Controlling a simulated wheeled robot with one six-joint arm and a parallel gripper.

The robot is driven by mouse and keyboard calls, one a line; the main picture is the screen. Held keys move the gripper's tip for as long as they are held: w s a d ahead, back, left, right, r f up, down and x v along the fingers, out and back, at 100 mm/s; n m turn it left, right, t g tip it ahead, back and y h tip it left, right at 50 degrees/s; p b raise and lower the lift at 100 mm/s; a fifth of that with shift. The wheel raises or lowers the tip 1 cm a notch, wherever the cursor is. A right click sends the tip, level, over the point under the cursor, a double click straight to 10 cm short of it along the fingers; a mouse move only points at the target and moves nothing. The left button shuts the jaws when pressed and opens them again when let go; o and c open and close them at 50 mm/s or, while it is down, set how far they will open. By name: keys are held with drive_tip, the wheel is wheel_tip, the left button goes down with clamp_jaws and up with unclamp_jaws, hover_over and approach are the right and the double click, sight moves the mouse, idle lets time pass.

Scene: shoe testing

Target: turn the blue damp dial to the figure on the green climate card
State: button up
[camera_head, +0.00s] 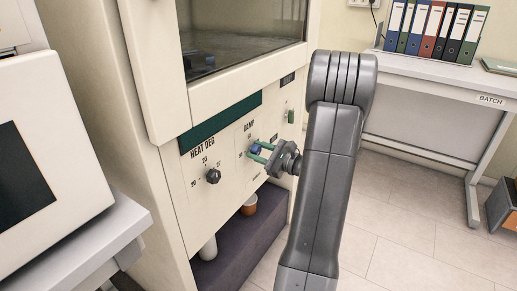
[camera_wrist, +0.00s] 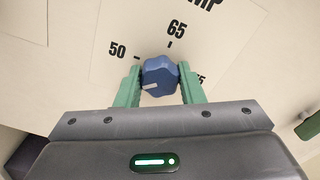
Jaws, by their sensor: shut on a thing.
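The blue damp dial (camera_wrist: 160,75) sits on the cream panel under the partly cut-off word ending in "MP". Its white mark points to the lower left, below the printed 50. Figures 50 and 65 are readable; a third at the right is partly hidden by a finger. My gripper (camera_wrist: 160,70) is shut on the dial, with one green finger on each side. In the head view the dial (camera_head: 255,149) shows small between the fingers, beside the label "DAMP". I cannot make out a green climate card with a figure in either view.
The black heat dial (camera_head: 213,176) is left of my gripper on the same panel. A small green part (camera_head: 290,116) is at the panel's right. A dark ledge (camera_head: 240,240) with cups lies below. A bench (camera_head: 430,75) with binders stands at the right; the floor between is clear.

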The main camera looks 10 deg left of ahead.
drive_tip(key=m+p, duration=0.4)
drive_tip(key=shift+r, duration=0.2)
drive_tip(key=m+p, duration=0.1)
drive_tip(key=p, duration=0.1)
drive_tip(key=m+p, duration=0.2)
drive_tip(key=shift+f+m, duration=0.2)
drive_tip(key=shift+m, duration=0.1)
drive_tip(key=shift+s, duration=0.1)
drive_tip(key=o, duration=1)
drive_tip(key=v, duration=1.3)
drive_tip(key=shift+d, duration=0.4)
